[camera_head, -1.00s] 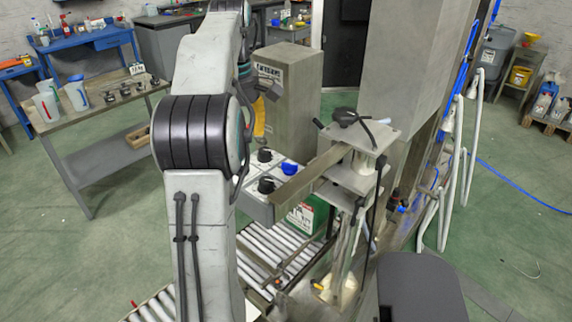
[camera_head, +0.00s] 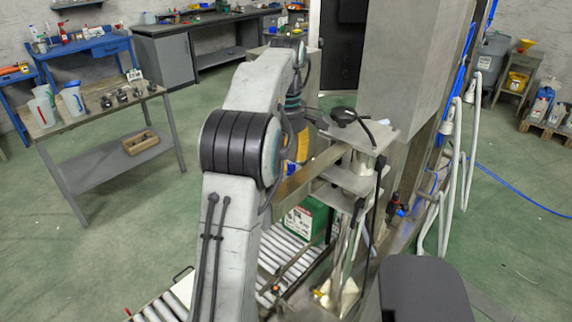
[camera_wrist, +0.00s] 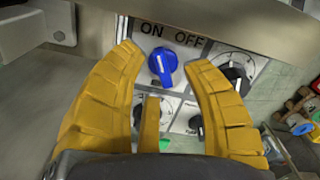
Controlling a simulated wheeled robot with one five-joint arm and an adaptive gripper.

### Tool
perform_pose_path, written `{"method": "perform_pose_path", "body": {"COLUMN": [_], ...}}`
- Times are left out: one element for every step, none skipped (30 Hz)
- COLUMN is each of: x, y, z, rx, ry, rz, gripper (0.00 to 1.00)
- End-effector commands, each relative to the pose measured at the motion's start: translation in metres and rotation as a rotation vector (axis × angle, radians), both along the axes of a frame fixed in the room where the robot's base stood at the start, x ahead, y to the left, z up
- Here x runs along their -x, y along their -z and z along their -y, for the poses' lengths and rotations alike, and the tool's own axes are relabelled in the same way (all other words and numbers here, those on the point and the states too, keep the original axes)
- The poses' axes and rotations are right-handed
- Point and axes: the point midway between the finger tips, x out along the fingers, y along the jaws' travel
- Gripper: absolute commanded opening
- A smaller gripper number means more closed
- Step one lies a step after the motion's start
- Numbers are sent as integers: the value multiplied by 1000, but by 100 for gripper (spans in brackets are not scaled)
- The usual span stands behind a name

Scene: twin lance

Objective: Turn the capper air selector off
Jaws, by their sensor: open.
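A blue selector knob (camera_wrist: 163,65) sits on a light panel (camera_wrist: 190,52) below printed ON and OFF labels, ON to the left and OFF to the right. Its grip bar stands roughly upright in the wrist view; I cannot tell exactly which label it points to. My gripper (camera_wrist: 162,60) is open, its two yellow fingers spread left and right of the blue knob, with no contact visible.
A black knob (camera_wrist: 237,74) is close by the right finger. Further dark knobs sit below, partly hidden, with a green spot (camera_wrist: 165,145) between the fingers. A metal beam (camera_head: 310,173) and plate stack (camera_head: 355,178) stand beside my arm. A roller conveyor (camera_head: 285,250) runs below.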

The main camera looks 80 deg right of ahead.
Motion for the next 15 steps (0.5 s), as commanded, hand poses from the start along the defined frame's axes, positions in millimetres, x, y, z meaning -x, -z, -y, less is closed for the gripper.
{"method": "perform_pose_path", "body": {"x": [0, 0, 0, 0, 0, 0, 0, 0, 0, 0, 0, 0, 0, 0, 0], "y": [4, 5, 6, 7, 7, 7, 8, 8, 8, 8, 8, 8, 8, 7, 7], "z": [0, 0, 0, 0, 0, 0, 0, 0, 0, 0, 0, 0, 0, 0, 0], "rx": [-1, -1, 1, 1, 1, 1, 1, 1, 1, 1, 1, 1, 1, 1, 1], "ry": [0, 0, 0, 0, 0, 0, 0, 0, 0, 0, 0, 0, 0, 0, 0], "rz": [0, 0, 0, 0, 0, 0, 0, 0, 0, 0, 0, 0, 0, 0, 0], "gripper": [44, 44, 44, 44, 44, 44, 44, 44, 44, 44, 44, 44, 44, 47, 43]}}
